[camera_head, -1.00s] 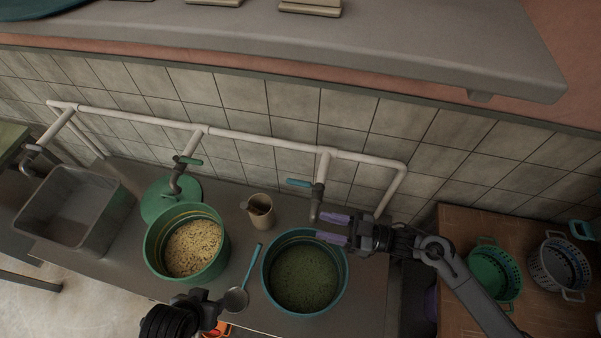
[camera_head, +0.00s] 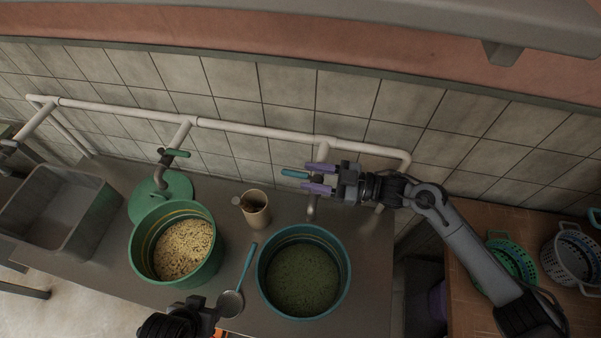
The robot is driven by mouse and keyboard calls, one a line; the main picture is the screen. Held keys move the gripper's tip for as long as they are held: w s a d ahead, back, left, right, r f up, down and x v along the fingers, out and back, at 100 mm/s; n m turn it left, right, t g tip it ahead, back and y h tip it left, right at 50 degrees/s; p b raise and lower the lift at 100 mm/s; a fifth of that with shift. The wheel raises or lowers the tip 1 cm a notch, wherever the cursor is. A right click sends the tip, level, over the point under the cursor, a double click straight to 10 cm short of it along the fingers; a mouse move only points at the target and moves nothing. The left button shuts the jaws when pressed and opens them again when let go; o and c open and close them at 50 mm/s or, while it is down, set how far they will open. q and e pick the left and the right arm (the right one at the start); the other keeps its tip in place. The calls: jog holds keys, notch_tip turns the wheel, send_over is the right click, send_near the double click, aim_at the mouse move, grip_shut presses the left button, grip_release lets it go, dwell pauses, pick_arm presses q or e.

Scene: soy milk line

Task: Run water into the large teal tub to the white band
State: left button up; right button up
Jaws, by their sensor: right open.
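The large teal tub (camera_head: 345,262) stands on the grey counter, with dark green, grainy contents low inside. I cannot make out a white band on its inner wall. Behind it a tap (camera_head: 312,207) comes down from the white pipe, with a teal lever handle (camera_head: 295,173) pointing left. No stream of water shows. My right gripper (camera_head: 310,178) is open, its purple fingers pointing left at the tap handle's level, close to it; I cannot tell whether they touch it. My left gripper (camera_head: 208,316) is at the bottom edge, its fingers not clear.
A green tub (camera_head: 211,245) of pale beans stands left of the teal tub. A ladle (camera_head: 231,302) with a teal handle lies between them. A beige cup (camera_head: 258,213), a green lid (camera_head: 176,188), a grey basin (camera_head: 104,205) and baskets (camera_head: 510,255) at right are around.

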aim_at(301, 173)
jog(key=shift+x, duration=1.8)
grip_shut()
